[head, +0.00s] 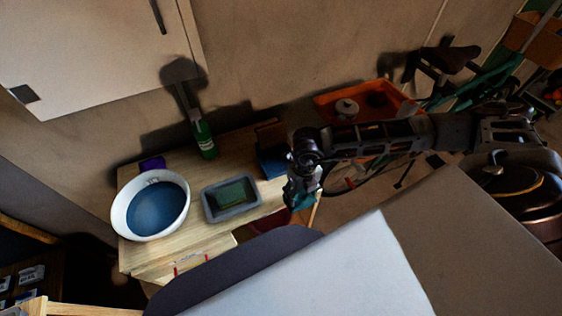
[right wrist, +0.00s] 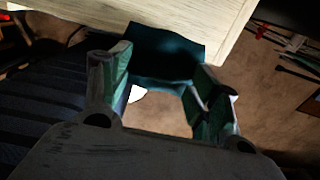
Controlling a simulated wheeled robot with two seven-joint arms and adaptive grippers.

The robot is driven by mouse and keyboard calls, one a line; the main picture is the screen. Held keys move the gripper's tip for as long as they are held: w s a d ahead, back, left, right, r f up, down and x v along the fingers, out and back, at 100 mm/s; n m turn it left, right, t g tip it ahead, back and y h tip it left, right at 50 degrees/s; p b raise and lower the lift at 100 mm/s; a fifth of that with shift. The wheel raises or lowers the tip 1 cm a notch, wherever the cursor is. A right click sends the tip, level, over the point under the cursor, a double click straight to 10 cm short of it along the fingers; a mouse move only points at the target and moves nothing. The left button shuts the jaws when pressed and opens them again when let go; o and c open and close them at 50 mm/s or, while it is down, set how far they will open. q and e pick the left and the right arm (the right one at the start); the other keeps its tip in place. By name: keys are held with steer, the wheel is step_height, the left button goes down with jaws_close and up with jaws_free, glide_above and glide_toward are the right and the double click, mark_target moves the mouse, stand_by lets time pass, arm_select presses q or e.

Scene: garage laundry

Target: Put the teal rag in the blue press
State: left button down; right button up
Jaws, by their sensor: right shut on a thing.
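My right gripper (head: 302,192) is shut on the teal rag (head: 304,203), just off the right edge of the wooden table. In the right wrist view the dark teal rag (right wrist: 165,58) spans between the two fingers, beside the table's edge. A dark blue object (head: 272,163), which looks like the blue press, stands at the table's right end, just left of the gripper. The arm hides some of its right side. The rag is apart from the table's middle. My left gripper is out of view.
The wooden table (head: 232,151) also holds a white bowl with blue inside (head: 117,205), a grey tray (head: 209,211) with a green thing in it, a green bottle (head: 205,142) and a purple item (head: 152,163). An orange tray (head: 331,100) is at the back right.

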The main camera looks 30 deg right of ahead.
steer(key=shift+s, duration=0.1)
stand_by(0.4)
steer(key=p, duration=0.3)
glide_toward(279, 163)
steer(key=s+f, duration=0.3)
steer(key=shift+s+a, duration=0.15)
stand_by(0.3)
steer(key=shift+w+p, duration=0.6)
steer(key=shift+w, duration=1.2)
steer(key=shift+f+p, duration=0.3)
steer(key=shift+f, duration=0.4)
steer(key=shift+s, duration=0.1)
steer(key=shift+f, duration=0.25)
